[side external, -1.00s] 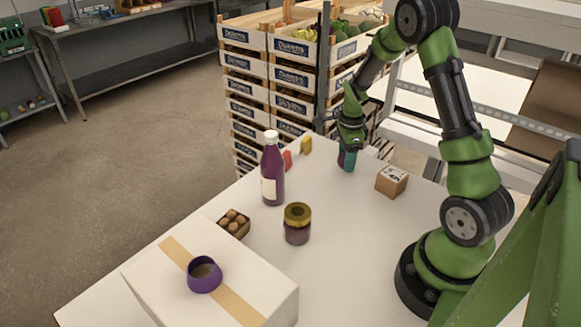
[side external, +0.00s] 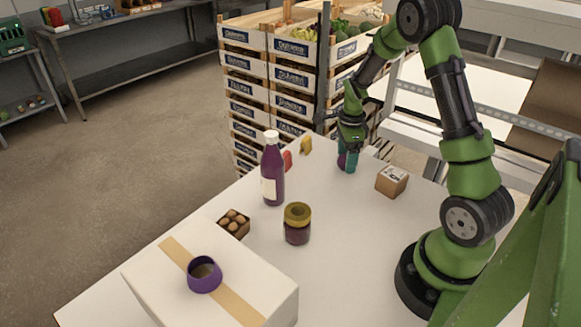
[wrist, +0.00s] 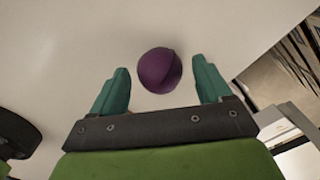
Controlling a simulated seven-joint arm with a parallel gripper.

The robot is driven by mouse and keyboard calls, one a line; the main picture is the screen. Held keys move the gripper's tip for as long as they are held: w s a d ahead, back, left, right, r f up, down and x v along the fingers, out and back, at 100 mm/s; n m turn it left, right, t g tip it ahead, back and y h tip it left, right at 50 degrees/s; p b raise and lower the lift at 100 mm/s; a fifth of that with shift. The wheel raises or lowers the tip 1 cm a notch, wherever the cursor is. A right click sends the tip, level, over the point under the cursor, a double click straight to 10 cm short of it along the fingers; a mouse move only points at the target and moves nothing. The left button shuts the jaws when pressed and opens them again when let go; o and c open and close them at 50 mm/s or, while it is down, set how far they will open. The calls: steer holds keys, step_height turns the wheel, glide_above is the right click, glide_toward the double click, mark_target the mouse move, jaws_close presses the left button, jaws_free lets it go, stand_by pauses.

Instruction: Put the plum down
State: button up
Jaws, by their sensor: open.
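The plum (wrist: 160,70) is a round, dark purple fruit. In the wrist view it sits on the pale table between and slightly beyond the two teal fingers of my gripper (wrist: 160,88), with a gap on each side. My gripper is open and not touching it in that view. In the side view my gripper (side external: 347,161) points down at the far end of the white table, and the plum is mostly hidden behind the fingers, with only a sliver of purple showing.
A small cardboard box (side external: 391,181) stands right of my gripper. Red (side external: 287,160) and yellow (side external: 306,145) items lie left of my gripper.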

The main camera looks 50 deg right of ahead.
step_height(320, 180, up, 11)
steer(key=a+r+n+t, duration=0.2)
steer(key=a+r+n, duration=0.4)
steer(key=a, duration=0.2)
steer(key=s+a+r+n+t+y, duration=0.1)
steer(key=s+a+r+n+t, duration=0.1)
steer(key=s+a+n, duration=0.3)
steer(key=s+a+r+n+t+y, duration=0.1)
steer(key=s+a+r+n+t, duration=0.2)
steer(key=a+n, duration=0.8)
steer(key=shift+s+a+r+n, duration=0.2)
steer(key=shift+s+n, duration=0.3)
steer(key=shift+s, duration=0.75)
